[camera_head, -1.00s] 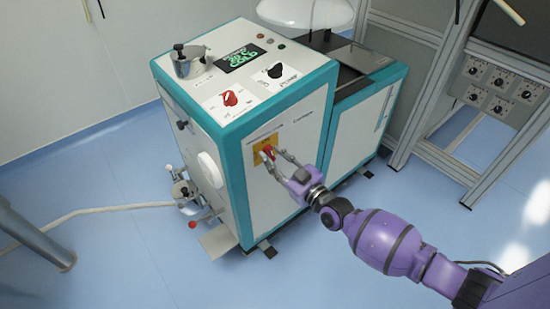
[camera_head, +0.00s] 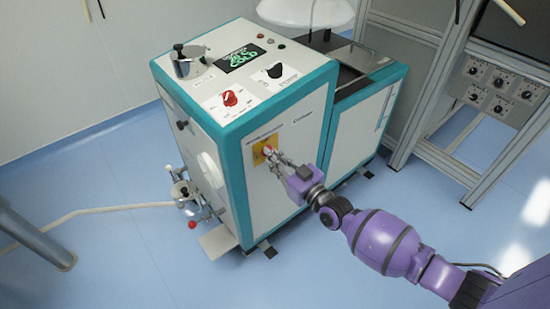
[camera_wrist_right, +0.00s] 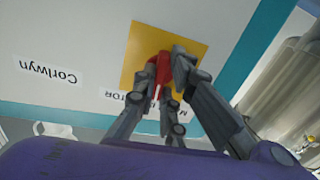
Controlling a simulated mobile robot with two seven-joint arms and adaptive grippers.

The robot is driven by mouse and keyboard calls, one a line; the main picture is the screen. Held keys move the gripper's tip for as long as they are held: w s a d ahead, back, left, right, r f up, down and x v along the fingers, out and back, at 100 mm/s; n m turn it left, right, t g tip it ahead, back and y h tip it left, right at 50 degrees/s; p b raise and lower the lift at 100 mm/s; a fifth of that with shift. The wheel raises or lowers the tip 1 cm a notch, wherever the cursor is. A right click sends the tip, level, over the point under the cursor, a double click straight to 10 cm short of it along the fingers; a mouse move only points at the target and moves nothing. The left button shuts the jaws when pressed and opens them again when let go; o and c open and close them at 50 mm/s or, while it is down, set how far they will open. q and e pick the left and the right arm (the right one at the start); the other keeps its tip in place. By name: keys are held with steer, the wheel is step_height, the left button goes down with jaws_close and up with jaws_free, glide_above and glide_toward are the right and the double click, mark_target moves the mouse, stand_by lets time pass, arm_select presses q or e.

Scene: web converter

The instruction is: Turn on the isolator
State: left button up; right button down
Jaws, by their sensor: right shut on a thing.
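The isolator is a red rotary handle on a yellow square plate (camera_head: 259,156) on the front face of the white and teal machine (camera_head: 290,138). My right gripper (camera_head: 272,155) is at the plate with its fingers shut on the red handle. In the right wrist view, the red handle (camera_wrist_right: 158,70) shows between the fingertips (camera_wrist_right: 165,78), in front of the yellow plate (camera_wrist_right: 140,50). The fingers hide part of the handle. A printed label beside the plate is partly covered by the fingers. My left gripper is not in view.
The machine's top holds a red knob (camera_head: 230,98), a black knob (camera_head: 275,70) and a green-lit display (camera_head: 240,58). A grey metal frame with a knob panel (camera_head: 492,85) stands at the right. The blue floor (camera_head: 130,250) is open in front.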

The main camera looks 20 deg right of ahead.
steer(key=shift+m, duration=0.6)
steer(key=c, duration=1.8)
jaws_free()
steer(key=v, duration=1.2)
